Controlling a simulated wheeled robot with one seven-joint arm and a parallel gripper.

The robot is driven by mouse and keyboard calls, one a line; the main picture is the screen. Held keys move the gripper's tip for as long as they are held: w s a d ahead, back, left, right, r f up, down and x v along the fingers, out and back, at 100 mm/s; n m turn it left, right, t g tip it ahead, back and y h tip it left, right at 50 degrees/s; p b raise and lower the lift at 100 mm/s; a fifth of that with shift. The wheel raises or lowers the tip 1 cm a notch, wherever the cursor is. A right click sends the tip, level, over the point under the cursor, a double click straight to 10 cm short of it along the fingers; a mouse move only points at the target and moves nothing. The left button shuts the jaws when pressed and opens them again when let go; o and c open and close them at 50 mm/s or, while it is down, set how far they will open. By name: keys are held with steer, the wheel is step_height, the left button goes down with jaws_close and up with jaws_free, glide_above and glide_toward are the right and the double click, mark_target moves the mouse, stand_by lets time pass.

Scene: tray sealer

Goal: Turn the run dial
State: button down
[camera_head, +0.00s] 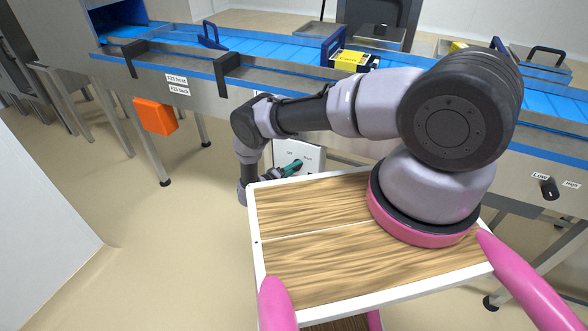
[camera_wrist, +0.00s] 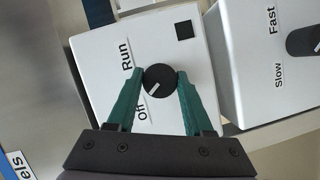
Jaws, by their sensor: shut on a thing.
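The run dial (camera_wrist: 160,80) is a round black knob with a white pointer line, on a pale box (camera_wrist: 97,58) labelled "Off" and "Run". In the wrist view its pointer slants toward the lower left, on the "Off" side. My gripper (camera_wrist: 160,84) has its green fingers on either side of the dial and is shut on it. In the head view my gripper (camera_head: 291,168) shows small in front of the pale box (camera_head: 311,155) below the conveyor; the dial itself is hidden there.
A second box (camera_wrist: 260,60) with a black knob (camera_wrist: 305,42) labelled "Slow" and "Fast" stands close to the right. A blue conveyor (camera_head: 270,46) runs along the back. An orange box (camera_head: 155,117) hangs below it. Another knob (camera_head: 549,188) is marked "Low" and "High".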

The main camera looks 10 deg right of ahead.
steer(key=shift+n, duration=0.3)
steer(key=shift+c, duration=1.4)
jaws_free()
steer(key=v, duration=1.1)
